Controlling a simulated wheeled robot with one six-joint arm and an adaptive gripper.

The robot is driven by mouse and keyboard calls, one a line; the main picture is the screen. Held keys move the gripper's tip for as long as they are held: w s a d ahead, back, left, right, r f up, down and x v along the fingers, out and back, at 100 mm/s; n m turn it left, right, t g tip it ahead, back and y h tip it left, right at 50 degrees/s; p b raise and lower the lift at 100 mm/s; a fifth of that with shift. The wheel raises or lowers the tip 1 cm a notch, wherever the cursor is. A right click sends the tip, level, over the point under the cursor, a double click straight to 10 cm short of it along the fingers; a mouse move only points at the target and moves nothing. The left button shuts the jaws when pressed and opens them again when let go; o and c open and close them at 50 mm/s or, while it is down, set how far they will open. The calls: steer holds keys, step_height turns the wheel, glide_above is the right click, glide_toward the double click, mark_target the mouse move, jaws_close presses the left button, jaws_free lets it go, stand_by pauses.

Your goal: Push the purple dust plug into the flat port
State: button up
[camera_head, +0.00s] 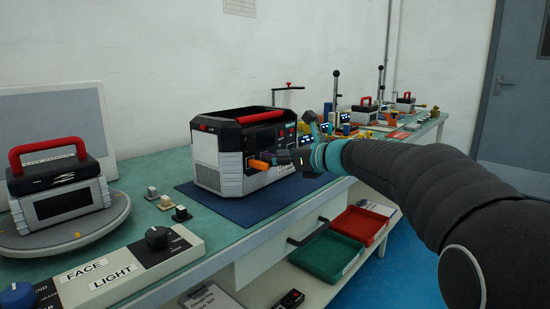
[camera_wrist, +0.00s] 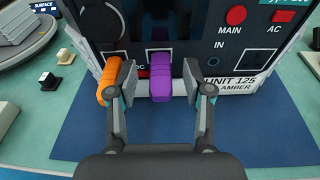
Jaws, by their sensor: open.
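The purple dust plug (camera_wrist: 161,80) stands out from the lower front panel of the power unit (camera_wrist: 193,28) in the wrist view, at a pale-edged port (camera_wrist: 159,51). How deep it sits in the port cannot be told. My gripper (camera_wrist: 160,84) is open, with one finger on each side of the purple plug and a visible gap at each side.
An orange plug (camera_wrist: 109,80) projects just left of my left finger. The unit stands on a blue mat (camera_wrist: 75,135). In the head view, a turntable (camera_head: 70,228) holds another unit at left, and green (camera_head: 325,257) and red (camera_head: 357,226) trays sit below the bench edge.

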steer(key=v, duration=1.1)
steer(key=s+d+f+n+g+h, duration=0.25)
steer(key=s+f+n, duration=0.25)
steer(key=f+n, duration=0.25)
steer(key=s+d+f+n+g+h, duration=0.1)
steer(key=s+d+f+n+h, duration=0.1)
steer(key=s+f+n+h, duration=0.5)
steer(key=s+d+f+n+h, duration=0.1)
steer(key=s+d+f+n, duration=0.1)
steer(key=s, duration=0.4)
steer(key=s+d+f+n+h, duration=0.1)
steer(key=s+d+f+n, duration=0.1)
steer(key=s+f+n, duration=0.2)
steer(key=s+d+f+n+h, duration=0.1)
steer(key=s+d+f+n, duration=0.2)
steer(key=s, duration=0.7)
steer(key=shift+n, duration=0.75)
steer(key=shift+s+d+h, duration=0.1)
steer(key=shift+s+h, duration=0.05)
steer(key=shift+h, duration=0.1)
